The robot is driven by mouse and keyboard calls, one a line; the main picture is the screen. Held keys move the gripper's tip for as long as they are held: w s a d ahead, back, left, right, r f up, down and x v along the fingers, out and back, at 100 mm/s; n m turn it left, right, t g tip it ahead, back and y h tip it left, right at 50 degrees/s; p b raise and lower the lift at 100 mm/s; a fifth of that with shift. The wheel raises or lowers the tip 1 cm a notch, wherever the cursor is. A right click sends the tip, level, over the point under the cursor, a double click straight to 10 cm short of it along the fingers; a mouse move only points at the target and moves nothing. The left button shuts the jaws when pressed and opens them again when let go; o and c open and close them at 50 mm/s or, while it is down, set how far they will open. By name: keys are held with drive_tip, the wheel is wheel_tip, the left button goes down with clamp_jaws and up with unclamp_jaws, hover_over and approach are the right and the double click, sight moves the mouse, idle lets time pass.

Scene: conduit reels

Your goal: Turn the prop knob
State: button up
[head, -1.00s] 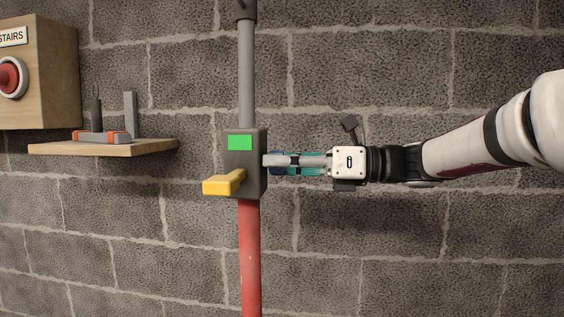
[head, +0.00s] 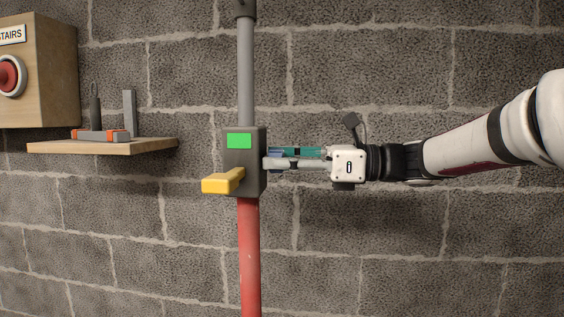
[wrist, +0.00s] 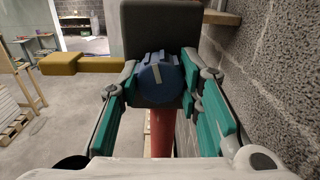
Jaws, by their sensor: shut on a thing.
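The prop knob (wrist: 157,84) is blue and ridged with a pale line on its face; in the wrist view the line leans slightly left at its top. It sits on the side of a dark grey box (head: 257,187) on an upright prop. In the head view only a bit of blue shows beside the box. My gripper (wrist: 163,80) is shut on the knob, with a teal-padded finger on each side. In the head view my gripper (head: 272,159) reaches it from the right.
A yellow lever (head: 222,182) juts from the box, below a green patch (head: 239,141). The prop is grey above and red below (head: 250,255). A wooden shelf (head: 100,147) with tools is at left, near a red button (head: 10,76). A block wall stands close behind.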

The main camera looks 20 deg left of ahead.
drive_tip(key=n, duration=0.3)
drive_tip(key=shift+n, duration=0.4)
drive_tip(key=n+b, duration=0.1)
drive_tip(key=n, duration=0.3)
drive_tip(key=n+b, duration=0.1)
drive_tip(key=n, duration=0.3)
drive_tip(key=n+b, duration=0.1)
drive_tip(key=n, duration=0.2)
drive_tip(key=shift+w+f+n, duration=0.1)
drive_tip(key=shift+f+n, duration=0.05)
drive_tip(key=shift+n, duration=0.15)
drive_tip(key=n+b, duration=0.3)
drive_tip(key=shift+f+n, duration=0.1)
drive_tip(key=shift+n, duration=0.3)
drive_tip(key=n+b, duration=0.2)
drive_tip(key=b, duration=0.1)
drive_tip(key=shift+n+b, duration=0.3)
drive_tip(key=shift+n, duration=0.1)
drive_tip(key=n+b, duration=0.3)
drive_tip(key=b, duration=0.3)
drive_tip(key=shift+f+n, duration=0.1)
drive_tip(key=shift+n, duration=0.2)
drive_tip(key=n+b, duration=0.1)
drive_tip(key=b, duration=0.1)
drive_tip(key=shift+n+b, duration=0.4)
drive_tip(key=shift+r+b, duration=0.2)
drive_tip(key=shift+b, duration=0.15)
